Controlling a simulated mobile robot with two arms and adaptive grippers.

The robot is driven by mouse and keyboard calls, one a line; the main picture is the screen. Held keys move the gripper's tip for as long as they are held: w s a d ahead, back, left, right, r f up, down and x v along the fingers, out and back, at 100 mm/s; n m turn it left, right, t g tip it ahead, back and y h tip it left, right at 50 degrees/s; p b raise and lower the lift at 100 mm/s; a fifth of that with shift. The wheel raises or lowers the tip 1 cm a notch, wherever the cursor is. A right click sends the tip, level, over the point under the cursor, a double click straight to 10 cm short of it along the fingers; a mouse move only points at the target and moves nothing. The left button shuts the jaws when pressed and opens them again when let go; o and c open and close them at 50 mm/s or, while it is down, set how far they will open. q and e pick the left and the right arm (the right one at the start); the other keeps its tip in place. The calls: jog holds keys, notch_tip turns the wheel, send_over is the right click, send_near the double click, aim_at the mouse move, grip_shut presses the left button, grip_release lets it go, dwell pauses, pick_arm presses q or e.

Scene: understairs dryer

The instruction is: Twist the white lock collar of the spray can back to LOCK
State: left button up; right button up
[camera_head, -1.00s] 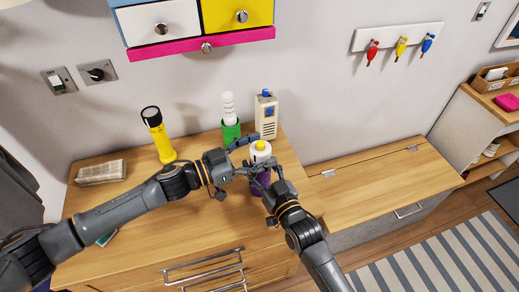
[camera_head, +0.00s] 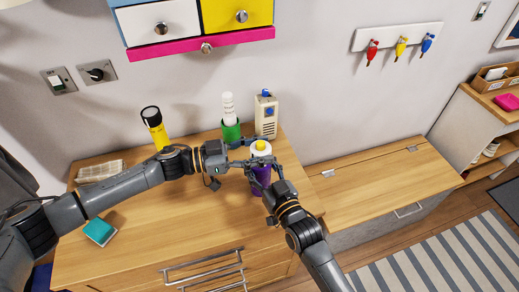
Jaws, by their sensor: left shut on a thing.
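The spray can stands upright near the right end of the wooden dresser top, with a purple body (camera_head: 261,178), a white lock collar (camera_head: 260,149) and a yellow nozzle on top. My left gripper (camera_head: 258,158) reaches in from the left and is shut on the white collar. My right gripper (camera_head: 263,180) comes from the front, its fingers around the purple body below the collar. The fingers cover parts of the can, and no LOCK mark is readable.
Behind the can stand a green cup (camera_head: 231,131) with a white roll and a beige device (camera_head: 266,117). A yellow flashlight (camera_head: 155,128) stands at the left. A teal box (camera_head: 101,230) lies at front left. A drawer unit (camera_head: 199,47) overhangs the back.

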pick_arm(q)
jog(key=m+g, duration=0.2)
jog(key=g, duration=0.2)
jog(key=m+g, duration=0.3)
jog(key=shift+w+d+g, duration=0.1)
jog(key=shift+w+g, duration=0.1)
jog(key=shift+g, duration=0.2)
jog(key=shift+m+g+y, duration=0.5)
jog(key=shift+m+g, duration=0.6)
jog(key=shift+g, duration=0.4)
jog(key=shift+s+g, duration=0.15)
jog(key=shift+g, duration=0.25)
jog(key=o, duration=1.2)
notch_tip(320, 180, up, 10)
